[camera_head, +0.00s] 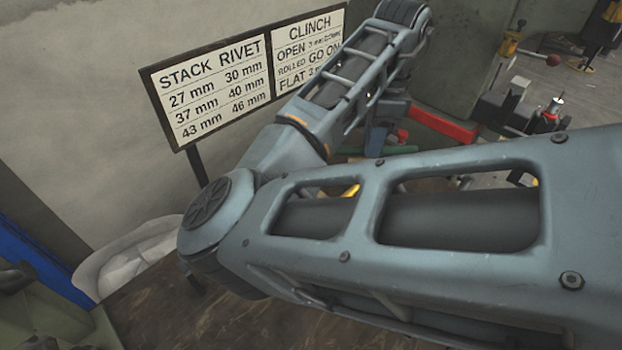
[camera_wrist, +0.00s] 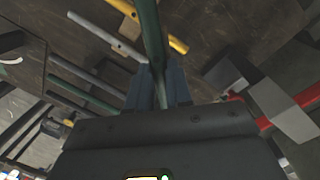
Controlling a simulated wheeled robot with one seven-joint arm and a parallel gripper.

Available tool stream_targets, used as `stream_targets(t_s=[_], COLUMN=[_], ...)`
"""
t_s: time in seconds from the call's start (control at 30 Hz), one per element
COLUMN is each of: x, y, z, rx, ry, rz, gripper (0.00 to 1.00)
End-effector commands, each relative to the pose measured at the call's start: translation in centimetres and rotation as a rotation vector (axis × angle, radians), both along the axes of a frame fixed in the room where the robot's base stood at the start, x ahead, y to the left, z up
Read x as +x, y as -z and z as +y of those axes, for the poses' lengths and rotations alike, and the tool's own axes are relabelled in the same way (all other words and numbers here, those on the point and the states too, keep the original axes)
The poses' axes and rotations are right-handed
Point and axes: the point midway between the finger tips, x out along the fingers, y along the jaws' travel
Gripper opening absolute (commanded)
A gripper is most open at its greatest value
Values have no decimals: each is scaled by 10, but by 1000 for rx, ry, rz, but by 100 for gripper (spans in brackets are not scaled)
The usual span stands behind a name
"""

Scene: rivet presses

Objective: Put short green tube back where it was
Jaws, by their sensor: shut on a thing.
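My gripper (camera_wrist: 158,85) is shut on a dark green tube (camera_wrist: 150,30) in the wrist view. The tube runs from between the fingers up past the top edge, so its full length is not seen. A table with tubes lies below it. In the head view my gripper (camera_head: 378,138) is small and partly hidden behind my own arm. A green tube (camera_head: 400,151) shows beside it; I cannot tell whether it is the held one.
A grey block (camera_wrist: 280,110) with red bars is at right. A sign (camera_head: 215,90) stands behind.

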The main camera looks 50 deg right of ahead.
Motion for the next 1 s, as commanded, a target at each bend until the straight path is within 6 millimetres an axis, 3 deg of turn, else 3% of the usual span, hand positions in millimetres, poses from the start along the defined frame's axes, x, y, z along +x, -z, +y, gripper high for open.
stream_targets(t_s=[0.2, 0.4, 0.63, 0.9, 1.0], x=[38, 62, 69, 68, 69], y=[26, 45, 56, 89, 92], z=[33, 52, 57, 57, 57], rx=[4, 2, 1, 1, 1], ry=[-11, -7, -5, -6, -5], rz=[-1, -3, -2, -1, -3], gripper=[0, 0, 0, 0, 0])
